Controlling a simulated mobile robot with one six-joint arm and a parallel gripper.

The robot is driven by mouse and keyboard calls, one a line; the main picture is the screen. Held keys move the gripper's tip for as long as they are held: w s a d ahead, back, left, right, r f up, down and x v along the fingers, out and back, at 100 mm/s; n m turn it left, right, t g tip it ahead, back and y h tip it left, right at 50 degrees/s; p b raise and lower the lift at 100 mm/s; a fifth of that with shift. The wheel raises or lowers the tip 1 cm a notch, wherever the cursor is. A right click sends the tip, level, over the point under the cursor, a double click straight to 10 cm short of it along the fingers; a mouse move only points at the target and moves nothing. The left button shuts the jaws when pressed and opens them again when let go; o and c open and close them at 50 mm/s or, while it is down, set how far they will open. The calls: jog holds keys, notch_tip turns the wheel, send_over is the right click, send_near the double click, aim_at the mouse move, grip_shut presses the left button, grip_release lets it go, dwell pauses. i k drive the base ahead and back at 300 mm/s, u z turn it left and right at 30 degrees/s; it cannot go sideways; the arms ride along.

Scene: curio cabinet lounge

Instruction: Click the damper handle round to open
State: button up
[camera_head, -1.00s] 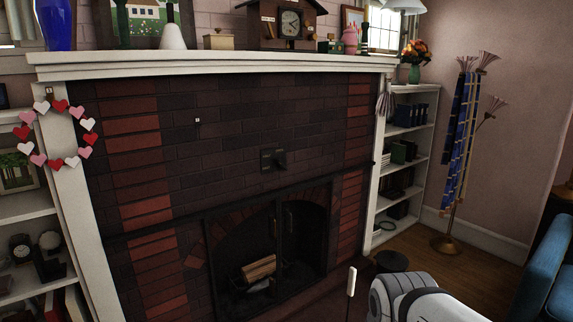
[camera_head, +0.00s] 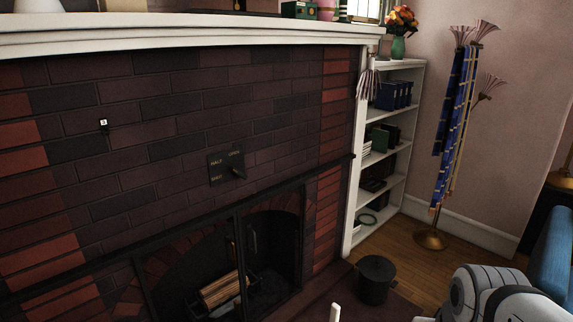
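The damper plate (camera_head: 217,174) is a small dark plate on the brick above the firebox. It is lettered HALF at upper left, OPEN at upper right and what looks like SHUT at lower left. The damper handle (camera_head: 238,172) is a small dark piece at the plate's right side, below the word OPEN. It is dark against dark, so I cannot tell which label it points to. Part of my white and grey arm shows at the lower right, well apart from the plate. My gripper is not in view.
The fireplace opening with logs (camera_head: 220,290) is below the plate, and the white mantel (camera_head: 180,32) is above. A dark bucket (camera_head: 376,280) stands on the floor at right. A white-topped upright stick (camera_head: 335,312) shows at the bottom edge. A bookcase (camera_head: 352,225) stands beyond.

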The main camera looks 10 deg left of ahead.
aim_at(238, 173)
jog(key=u, duration=0.45)
jog(key=i, duration=1.1)
jog(key=u, duration=0.8)
